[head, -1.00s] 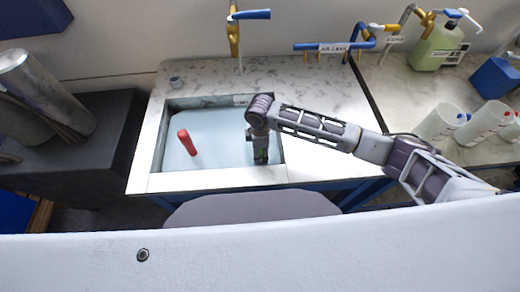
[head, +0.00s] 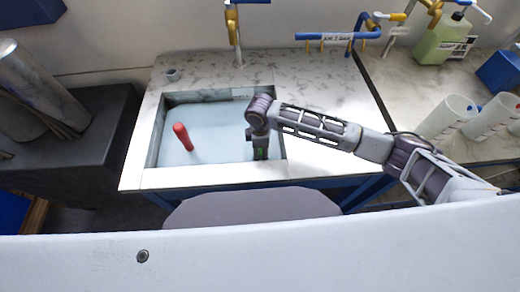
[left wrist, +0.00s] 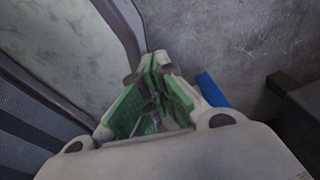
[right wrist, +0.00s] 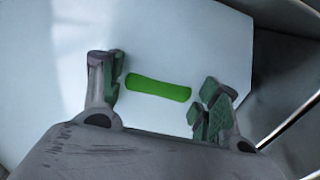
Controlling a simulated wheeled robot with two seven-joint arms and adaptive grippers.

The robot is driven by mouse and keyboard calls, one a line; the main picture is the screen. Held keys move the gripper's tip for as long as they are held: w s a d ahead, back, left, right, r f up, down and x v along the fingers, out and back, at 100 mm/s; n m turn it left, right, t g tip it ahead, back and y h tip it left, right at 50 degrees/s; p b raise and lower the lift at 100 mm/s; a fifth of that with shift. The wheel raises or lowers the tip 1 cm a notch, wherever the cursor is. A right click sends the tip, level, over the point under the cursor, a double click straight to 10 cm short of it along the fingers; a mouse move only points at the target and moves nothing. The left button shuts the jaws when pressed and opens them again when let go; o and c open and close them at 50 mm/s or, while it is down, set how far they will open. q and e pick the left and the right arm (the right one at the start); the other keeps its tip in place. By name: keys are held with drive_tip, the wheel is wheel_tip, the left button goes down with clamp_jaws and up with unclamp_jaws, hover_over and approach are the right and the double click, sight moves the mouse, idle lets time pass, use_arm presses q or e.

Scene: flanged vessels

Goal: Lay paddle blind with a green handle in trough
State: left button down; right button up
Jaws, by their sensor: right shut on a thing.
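The trough (head: 152,150) is a rectangular basin sunk in the marble-topped counter, with a pale floor. My right gripper (head: 260,152) points down inside its right part. In the right wrist view a green handle (right wrist: 158,88) lies across a white plate (right wrist: 200,40), the paddle blind. My right gripper (right wrist: 160,95) has one finger at each end of the handle and is shut on it. In the head view the arm mostly hides this blind. My left gripper (left wrist: 155,75) has its fingertips together and looks empty; it is out of the head view.
A brass tap (head: 234,25) rises behind the trough. Blue piping (head: 325,37), a green bottle (head: 440,42) and white cylinders (head: 450,115) are at right. Metal cylinders (head: 35,85) stand on a dark block at left.

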drive_tip(key=shift+f+b, duration=0.5)
drive_tip(key=shift+f, duration=0.1)
drive_tip(key=shift+w+f, duration=0.1)
drive_tip(key=shift+f, duration=0.35)
use_arm(q)
drive_tip(key=shift+s+a+f, duration=0.2)
drive_tip(key=shift+a, duration=0.2)
drive_tip(key=shift+s+a+f, duration=0.2)
drive_tip(key=shift+a, duration=0.15)
drive_tip(key=shift+w, duration=0.1)
use_arm(e)
drive_tip(key=shift+p, duration=0.45)
use_arm(q)
drive_tip(key=shift+a+r+p, duration=0.15)
drive_tip(key=shift+r+p, duration=0.2)
drive_tip(key=shift+r, duration=0.25)
